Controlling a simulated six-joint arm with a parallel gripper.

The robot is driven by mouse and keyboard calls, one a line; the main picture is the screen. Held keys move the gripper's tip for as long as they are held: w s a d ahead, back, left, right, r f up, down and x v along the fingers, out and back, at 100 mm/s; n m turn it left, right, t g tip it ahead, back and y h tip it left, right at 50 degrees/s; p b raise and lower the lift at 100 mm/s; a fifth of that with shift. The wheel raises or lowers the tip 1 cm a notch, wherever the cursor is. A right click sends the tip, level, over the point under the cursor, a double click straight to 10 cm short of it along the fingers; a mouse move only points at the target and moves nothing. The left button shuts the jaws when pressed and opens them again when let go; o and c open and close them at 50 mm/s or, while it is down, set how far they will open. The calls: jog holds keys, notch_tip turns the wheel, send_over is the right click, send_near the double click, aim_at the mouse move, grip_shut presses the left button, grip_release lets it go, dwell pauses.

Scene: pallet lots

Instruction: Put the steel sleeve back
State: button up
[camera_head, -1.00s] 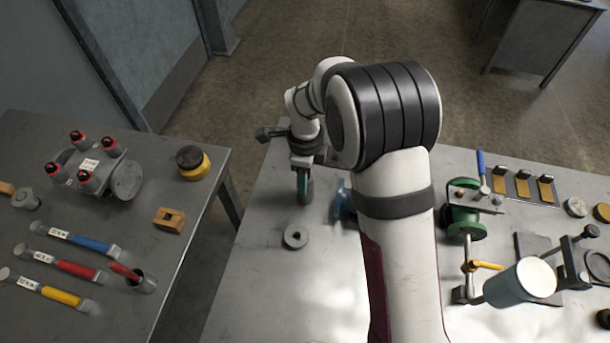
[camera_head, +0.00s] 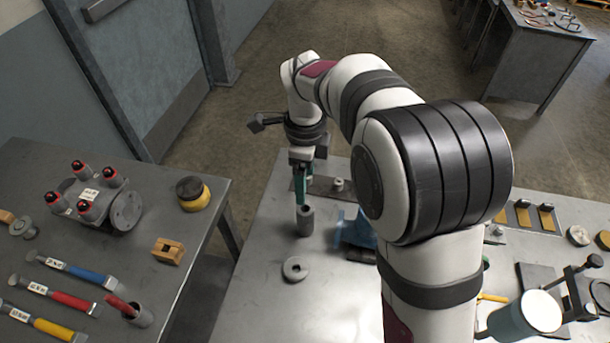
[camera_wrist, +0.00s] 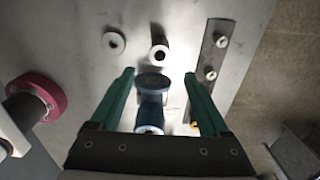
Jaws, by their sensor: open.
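The steel sleeve (camera_head: 305,222), a grey open-topped cylinder, stands upright on the table, just below my gripper (camera_head: 302,200). In the wrist view the sleeve (camera_wrist: 159,55) shows its dark bore, centred sideways between my green fingertips (camera_wrist: 159,75) and a little beyond them. My gripper is open, with nothing between its fingers that I can see as held. A dark plate (camera_head: 318,188) with upright pegs lies behind the sleeve; two pegs show on the plate in the wrist view (camera_wrist: 209,58). My gripper partly covers this plate in the head view.
A grey ring (camera_head: 295,268) lies in front of the sleeve. A blue fitting (camera_head: 358,232) stands to its right, partly behind my arm. A clamp stand with a pale cup (camera_head: 535,312) is at the right. The left table (camera_head: 215,200) is separated by a gap.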

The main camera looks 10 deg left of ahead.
jog(key=s+d+r+n, duration=0.4)
jog(key=s+d+r, duration=0.2)
jog(key=s+d, duration=0.25)
jog(key=s+d+f+n+y, duration=0.1)
jog(key=s+d+n, duration=0.2)
jog(key=s, duration=0.5)
jog(key=s+d+f+n, duration=0.1)
jog(key=s+d+n, duration=0.3)
jog(key=s, duration=0.4)
jog(key=shift+s+d+n+y, duration=0.3)
jog(key=shift+s+n+y, duration=0.1)
jog(key=shift+n, duration=0.3)
